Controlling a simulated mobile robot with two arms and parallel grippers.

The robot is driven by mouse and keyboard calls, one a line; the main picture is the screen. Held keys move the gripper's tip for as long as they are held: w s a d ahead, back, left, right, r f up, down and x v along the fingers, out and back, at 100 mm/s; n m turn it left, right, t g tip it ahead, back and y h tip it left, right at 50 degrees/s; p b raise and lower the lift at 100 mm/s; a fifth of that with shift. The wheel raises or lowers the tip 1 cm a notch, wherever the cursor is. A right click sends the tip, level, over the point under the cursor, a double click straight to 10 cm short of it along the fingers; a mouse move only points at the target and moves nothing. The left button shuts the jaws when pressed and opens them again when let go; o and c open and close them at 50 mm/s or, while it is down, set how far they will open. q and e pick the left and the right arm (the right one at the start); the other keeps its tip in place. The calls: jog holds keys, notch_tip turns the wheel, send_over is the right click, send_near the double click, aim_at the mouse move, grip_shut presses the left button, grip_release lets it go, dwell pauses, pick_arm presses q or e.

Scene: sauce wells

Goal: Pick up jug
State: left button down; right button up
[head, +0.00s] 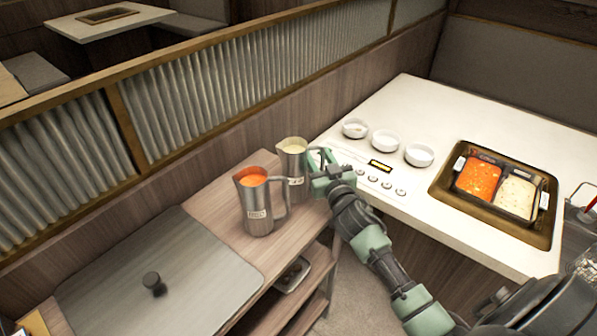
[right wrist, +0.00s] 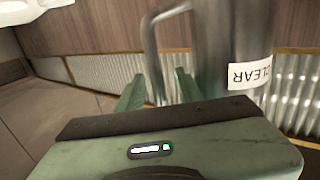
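Two metal jugs stand upright on a wooden side cart in the head view. The nearer jug (head: 258,211) holds orange-red sauce, and its handle faces right. The farther jug (head: 291,164) holds a pale cream liquid. My right gripper (head: 318,172) is at the handle side of the farther jug and partly covers it. In the right wrist view this jug (right wrist: 220,45) carries a white label reading CLEAR, upside down. Its handle (right wrist: 152,42) lies just beyond the fingers (right wrist: 159,92), which are apart. I cannot tell whether they touch it. My left gripper is not in view.
The wooden cart (head: 220,205) has a grey lid (head: 160,275) with a black knob at left. A white table (head: 440,120) at right bears several small bowls (head: 385,140) and a two-part hotpot (head: 497,187). A corrugated partition (head: 220,95) runs behind the jugs.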

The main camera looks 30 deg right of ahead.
grip_shut()
dwell(1.4)
jog(key=shift+r, duration=0.15)
